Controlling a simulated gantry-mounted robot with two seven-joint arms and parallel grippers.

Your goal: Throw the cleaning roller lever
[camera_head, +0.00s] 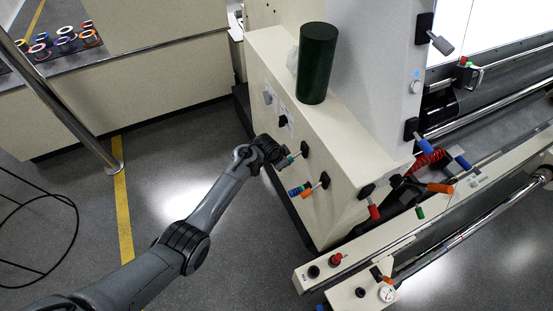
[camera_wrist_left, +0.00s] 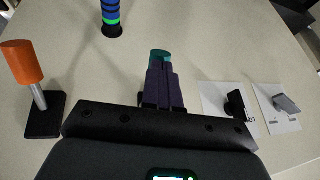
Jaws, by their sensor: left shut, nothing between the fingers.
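Several levers stand on the cream side panel (camera_head: 350,160); I cannot tell which is the cleaning roller lever, as no name is readable. My left gripper (camera_head: 281,160) is beside a teal-handled lever (camera_head: 291,158). In the left wrist view, the dark fingers of the left gripper (camera_wrist_left: 161,76) are shut with nothing between them. The teal handle (camera_wrist_left: 160,54) shows just beyond their tips and is otherwise hidden; contact cannot be told. An orange-handled lever (camera_wrist_left: 22,62) on a black base is to the left. A blue handle with green bands (camera_wrist_left: 110,14) is above. My right gripper is not in view.
A black switch (camera_wrist_left: 236,105) and a grey switch (camera_wrist_left: 287,104) on white labels sit right of the fingers. A dark green cylinder (camera_head: 316,63) stands on the panel's top ledge. A red-handled lever (camera_head: 374,211) is on the panel's right end.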

